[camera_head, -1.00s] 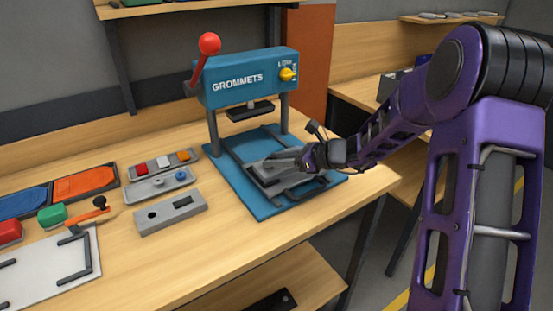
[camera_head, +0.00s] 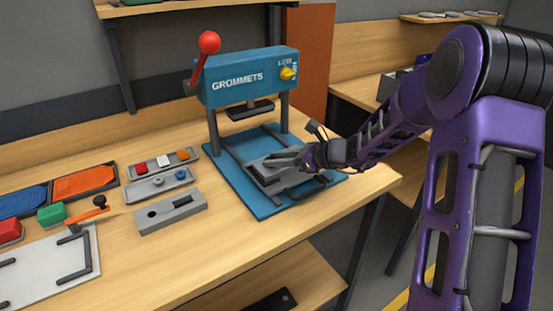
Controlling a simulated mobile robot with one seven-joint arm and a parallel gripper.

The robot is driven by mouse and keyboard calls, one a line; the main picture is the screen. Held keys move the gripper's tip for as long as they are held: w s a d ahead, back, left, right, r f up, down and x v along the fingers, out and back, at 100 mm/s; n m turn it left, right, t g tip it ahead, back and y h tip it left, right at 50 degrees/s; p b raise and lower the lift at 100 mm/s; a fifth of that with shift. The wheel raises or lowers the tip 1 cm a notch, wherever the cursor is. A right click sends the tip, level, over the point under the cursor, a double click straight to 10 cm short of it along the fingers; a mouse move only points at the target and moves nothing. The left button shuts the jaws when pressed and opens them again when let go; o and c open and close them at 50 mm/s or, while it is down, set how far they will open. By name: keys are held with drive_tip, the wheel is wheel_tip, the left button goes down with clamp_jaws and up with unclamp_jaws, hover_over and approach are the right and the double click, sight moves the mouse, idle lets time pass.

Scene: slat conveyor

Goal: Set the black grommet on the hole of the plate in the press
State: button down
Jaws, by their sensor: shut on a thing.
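The blue press (camera_head: 248,80) stands on the bench with its blue base (camera_head: 222,178) in front. The grey plate (camera_head: 262,181) lies low on the base, between dark rails. My gripper (camera_head: 272,161) reaches in from the right, low over the plate's far part. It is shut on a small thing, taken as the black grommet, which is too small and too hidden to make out. The plate's hole is hidden under my gripper, and I cannot tell whether the grommet touches the plate.
A red-knobbed lever (camera_head: 208,43) rises at the press's left. A grey tray (camera_head: 140,170) of coloured pieces, a second grey tray (camera_head: 143,191) and a grey block (camera_head: 150,227) with dark openings lie to the left. The bench front (camera_head: 235,243) is clear.

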drive_tip(key=shift+f, duration=0.1)
idle(0.3)
drive_tip(key=shift+c, duration=2.2)
unclamp_jaws()
